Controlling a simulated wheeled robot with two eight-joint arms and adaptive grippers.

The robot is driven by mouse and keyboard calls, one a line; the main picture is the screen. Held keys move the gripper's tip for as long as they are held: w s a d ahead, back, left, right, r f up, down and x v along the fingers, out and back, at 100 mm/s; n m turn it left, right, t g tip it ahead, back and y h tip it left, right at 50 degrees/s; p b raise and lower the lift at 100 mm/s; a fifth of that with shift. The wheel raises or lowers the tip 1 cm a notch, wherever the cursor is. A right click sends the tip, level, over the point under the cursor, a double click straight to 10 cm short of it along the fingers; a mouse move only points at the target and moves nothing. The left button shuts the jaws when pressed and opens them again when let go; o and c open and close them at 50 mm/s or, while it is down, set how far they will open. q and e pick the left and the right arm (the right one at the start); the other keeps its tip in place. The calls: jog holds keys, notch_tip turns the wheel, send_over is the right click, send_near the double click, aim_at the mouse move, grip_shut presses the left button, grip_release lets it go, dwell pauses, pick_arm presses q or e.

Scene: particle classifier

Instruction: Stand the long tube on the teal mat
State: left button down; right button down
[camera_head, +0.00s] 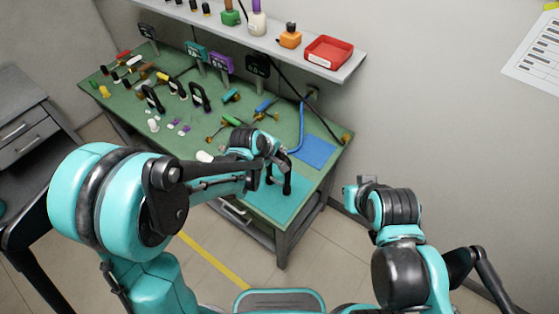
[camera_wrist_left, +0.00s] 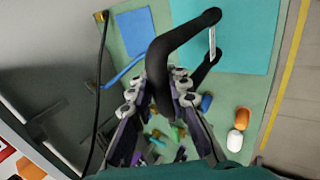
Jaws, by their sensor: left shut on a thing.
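The long tube is black and bent, with a white label strip. My left gripper (camera_head: 270,163) is shut on it, and the tube (camera_head: 287,183) hangs below the fingers over the teal mat (camera_head: 262,205). In the left wrist view the tube (camera_wrist_left: 180,42) rises from between the fingertips (camera_wrist_left: 159,90) and bends over the teal mat (camera_wrist_left: 247,25). I cannot tell whether its ends touch the mat. My right gripper (camera_head: 362,187) is away from the table at the right, and its fingers are unclear.
A blue mat (camera_head: 314,152) lies behind the teal one, with a blue hose (camera_head: 299,128) beside it. Two black arch-shaped pieces (camera_head: 199,96) and several small parts cover the table's left. A shelf with a red tray (camera_head: 329,52) overhangs the back. Orange and white pieces (camera_wrist_left: 238,130) lie near the edge.

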pick_arm(q)
notch_tip(320, 180, down, 3)
jog(key=shift+r, duration=0.2)
jog(key=shift+b, duration=0.3)
jog(key=c, duration=1.9)
grip_release()
jog(key=shift+f, duration=0.15)
jog(key=o, duration=0.5)
jog(key=shift+c, duration=0.2)
